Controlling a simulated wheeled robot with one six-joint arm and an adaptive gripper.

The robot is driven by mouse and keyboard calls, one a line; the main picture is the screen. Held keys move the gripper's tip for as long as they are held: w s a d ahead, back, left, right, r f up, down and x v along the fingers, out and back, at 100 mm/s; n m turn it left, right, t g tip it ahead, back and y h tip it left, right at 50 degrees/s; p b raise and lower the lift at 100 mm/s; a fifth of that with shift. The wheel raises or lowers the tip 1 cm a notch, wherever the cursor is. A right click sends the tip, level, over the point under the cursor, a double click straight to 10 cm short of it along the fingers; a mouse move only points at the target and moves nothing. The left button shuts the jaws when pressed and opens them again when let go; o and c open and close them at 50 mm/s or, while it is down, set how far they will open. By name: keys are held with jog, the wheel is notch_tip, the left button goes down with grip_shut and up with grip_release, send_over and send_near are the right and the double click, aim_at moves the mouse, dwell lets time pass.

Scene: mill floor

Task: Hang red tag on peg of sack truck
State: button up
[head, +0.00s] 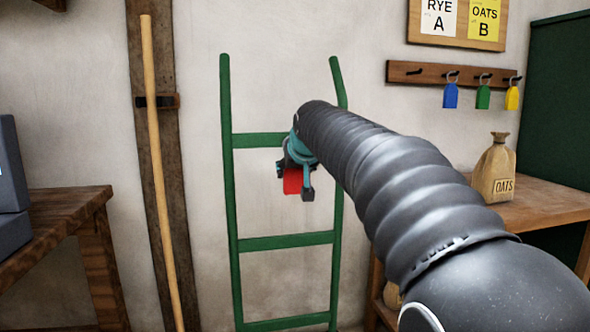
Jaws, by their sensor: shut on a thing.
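My gripper (296,184) is shut on the red tag (292,181), seen just below the end of my arm. The tag hangs in front of the green sack truck (286,241), between its upper and middle crossbars and nearer the right upright. The peg of the sack truck cannot be made out; my arm and gripper cover part of the upper crossbar and the right upright. I cannot tell how far the tag is from the frame.
A peg rail (434,74) on the wall holds a blue tag (450,96), a green tag (483,98) and a yellow tag (512,99). An oats sack (495,170) stands on the right bench (545,203). A wooden pole (158,170) leans left of the truck. A wooden table (62,220) is far left.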

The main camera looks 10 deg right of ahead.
jog(key=shift+w+f, duration=0.1)
jog(key=shift+w, duration=0.35)
jog(key=shift+w+f, duration=0.5)
jog(key=shift+w, duration=0.05)
jog(key=o, duration=1.2)
jog(key=shift+o, duration=0.2)
